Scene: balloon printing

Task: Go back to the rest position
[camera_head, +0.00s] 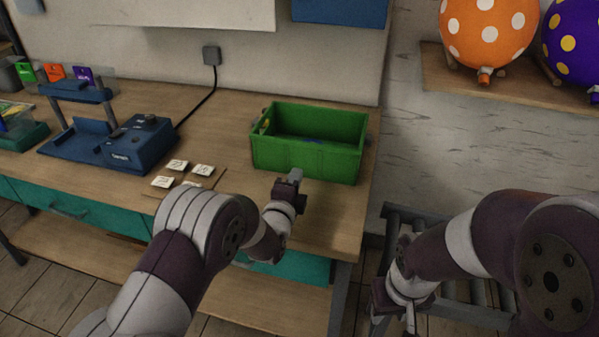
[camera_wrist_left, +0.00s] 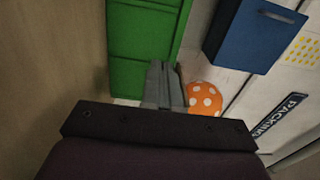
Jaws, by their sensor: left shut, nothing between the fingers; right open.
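My left gripper (camera_head: 294,177) is shut and empty, just in front of the near wall of the green crate (camera_head: 300,157), above the table's front right part. In the left wrist view the shut fingers (camera_wrist_left: 163,90) show beside the green crate (camera_wrist_left: 145,45). I cannot tell if they touch it. My right gripper (camera_head: 392,318) is low at the right, off the table, in front of a dark metal frame. Its fingers show only partly at the bottom edge of the head view.
The wooden table (camera_head: 225,115) holds a blue device (camera_head: 120,143) and several small white cards (camera_head: 178,165) left of the crate. Dotted orange (camera_head: 488,32) and purple (camera_head: 572,45) balloons sit on a wall shelf (camera_head: 500,85). A dark metal frame (camera_head: 455,222) stands right of the table.

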